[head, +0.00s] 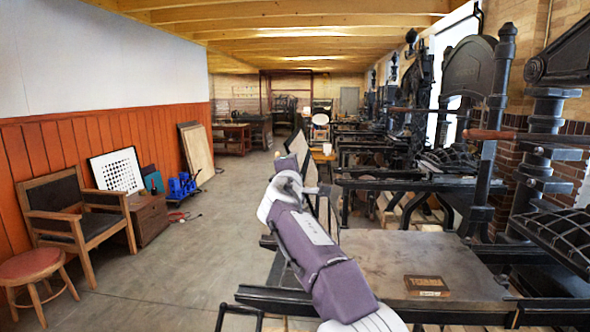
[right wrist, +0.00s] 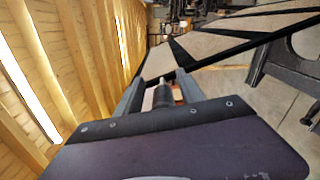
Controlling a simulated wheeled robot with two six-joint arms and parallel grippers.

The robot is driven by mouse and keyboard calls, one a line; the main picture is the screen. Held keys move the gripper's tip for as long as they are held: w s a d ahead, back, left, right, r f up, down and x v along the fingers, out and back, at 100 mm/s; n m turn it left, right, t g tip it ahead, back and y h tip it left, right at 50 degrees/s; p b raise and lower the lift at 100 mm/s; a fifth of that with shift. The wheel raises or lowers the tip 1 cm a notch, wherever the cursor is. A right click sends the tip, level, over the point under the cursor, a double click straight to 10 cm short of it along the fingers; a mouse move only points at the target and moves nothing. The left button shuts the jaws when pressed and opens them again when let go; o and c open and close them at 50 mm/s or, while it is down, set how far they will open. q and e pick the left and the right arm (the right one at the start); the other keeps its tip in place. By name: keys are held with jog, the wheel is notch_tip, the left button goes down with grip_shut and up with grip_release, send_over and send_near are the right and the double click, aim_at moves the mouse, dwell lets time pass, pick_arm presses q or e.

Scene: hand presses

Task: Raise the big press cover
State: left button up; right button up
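The big press cover (right wrist: 225,45) shows in the right wrist view as a dark frame with pale beige panels, slanting up to the right beyond my fingers. In the head view, pale dark-edged panels (head: 297,146) stand tilted behind my right wrist, but I cannot tell which press each belongs to. My right gripper (right wrist: 160,90) is close to the cover's near end. Its two grey fingers stand apart on either side of a dark rod-like part; I cannot tell whether they grip it. My right arm hides this area in the head view. My left gripper is not in view.
Dark uprights and more presses line the right side. A wooden chair (head: 80,215), a red stool (head: 33,268) and a blue object (head: 182,186) stand left. The floor between is clear.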

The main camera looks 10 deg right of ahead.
jog(key=shift+s+f, duration=0.1)
jog(key=b+v, duration=0.3)
jog(key=shift+f, duration=0.35)
jog(key=b+v, duration=0.1)
jog(key=v, duration=0.3)
jog(key=b+v, duration=0.1)
jog(key=shift+s+a+r+b, duration=0.15)
jog(key=shift+s+r+b, duration=0.15)
jog(key=shift+s+r, duration=0.1)
